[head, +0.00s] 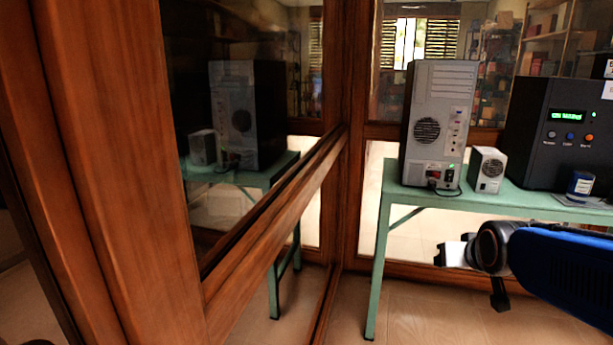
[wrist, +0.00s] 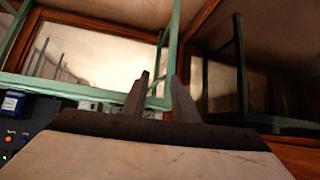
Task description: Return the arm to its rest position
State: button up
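My arm (head: 565,270) reaches in from the right edge of the head view, its blue link low in front of the green table. My gripper (head: 442,254) points left there, below the tabletop's height and clear of the table's front leg. In the wrist view my gripper (wrist: 160,76) shows two grey fingers with a gap between them and nothing held. The arm's base end is out of view.
A green table (head: 395,200) carries a grey computer tower (head: 437,85), a small white box (head: 487,170), a black device (head: 540,130) and a blue jar (head: 581,184). A wood-framed glass wall (head: 270,235) stands at left. Floor (head: 430,320) below is clear.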

jog(key=s+a+f+g, duration=0.2)
jog(key=s, duration=0.8)
jog(key=s+a+f+n+g+y, duration=0.1)
jog(key=s+a+f+g, duration=0.1)
jog(key=s, duration=0.8)
jog(key=shift+s+a+f+g, duration=0.25)
jog(key=shift+a+f+g, duration=0.05)
jog(key=shift+f+g, duration=0.25)
